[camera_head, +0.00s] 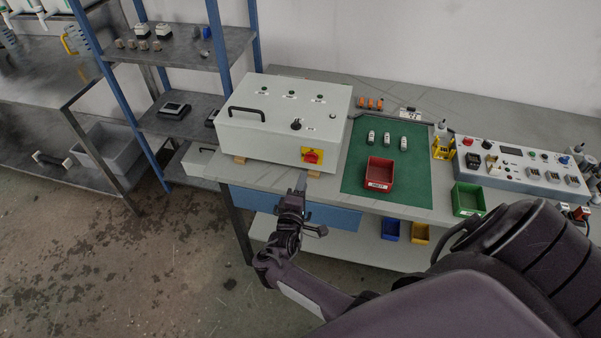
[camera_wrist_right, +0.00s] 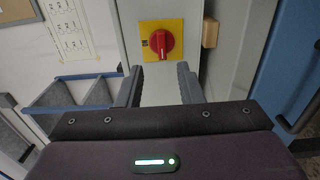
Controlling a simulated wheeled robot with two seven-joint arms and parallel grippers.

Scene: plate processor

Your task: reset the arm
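My right arm reaches in from the lower right of the head view. Its gripper (camera_head: 299,188) is in front of the white control box (camera_head: 265,150), a little below and left of the red rotary switch (camera_head: 312,156) on its yellow plate. In the right wrist view the two fingers of the right gripper (camera_wrist_right: 160,84) stand apart with nothing between them. The red switch (camera_wrist_right: 162,43) is straight ahead, beyond the fingertips, and no contact shows. My left gripper is not in either view.
The workbench (camera_head: 420,213) carries a green mat (camera_head: 410,180) with a red bin (camera_head: 379,174). A green bin (camera_head: 468,200) and a control panel (camera_head: 520,172) stand to the right. A blue-post shelf (camera_head: 180,120) is at left. Open floor lies in front on the left.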

